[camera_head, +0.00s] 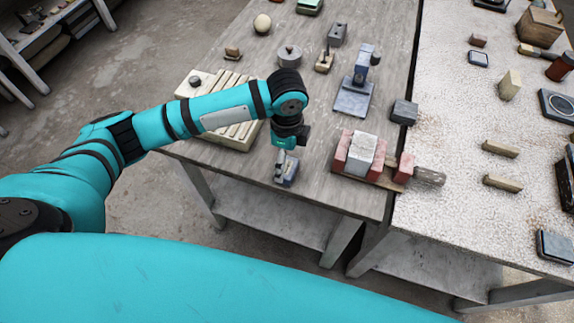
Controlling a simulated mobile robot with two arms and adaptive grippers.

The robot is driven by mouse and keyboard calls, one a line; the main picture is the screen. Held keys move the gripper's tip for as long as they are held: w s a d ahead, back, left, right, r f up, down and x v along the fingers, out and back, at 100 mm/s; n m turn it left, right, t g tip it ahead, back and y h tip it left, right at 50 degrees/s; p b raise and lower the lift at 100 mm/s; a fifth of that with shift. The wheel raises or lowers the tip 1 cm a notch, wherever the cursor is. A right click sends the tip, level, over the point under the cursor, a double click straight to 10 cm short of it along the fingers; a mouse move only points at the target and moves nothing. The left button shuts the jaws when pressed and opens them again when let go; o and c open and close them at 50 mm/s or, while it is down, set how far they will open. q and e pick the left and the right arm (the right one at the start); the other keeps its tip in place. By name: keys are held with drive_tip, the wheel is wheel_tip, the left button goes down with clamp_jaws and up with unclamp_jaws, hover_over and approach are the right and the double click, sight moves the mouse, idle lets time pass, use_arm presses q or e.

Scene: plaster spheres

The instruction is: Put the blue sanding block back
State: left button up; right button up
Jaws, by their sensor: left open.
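A small blue-grey block (289,174), which looks like the blue sanding block, is at the front edge of the grey wooden table (235,172). My left gripper (281,166) is directly over it, pointing down, open, with its fingers at the block. The fingers partly hide the block, and I cannot tell whether they touch it. My right gripper is not in view.
A slotted cream rack (240,136) is left of my gripper, partly behind my arm. Red and white blocks (361,153) sit on a board to the right. A blue-grey stand (353,98) and dark block (404,112) are farther back. A speckled table (450,150) adjoins.

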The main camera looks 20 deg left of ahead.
sight(287, 167)
use_arm(q)
wheel_tip(287, 167, up, 7)
drive_tip(key=shift+b, duration=0.35)
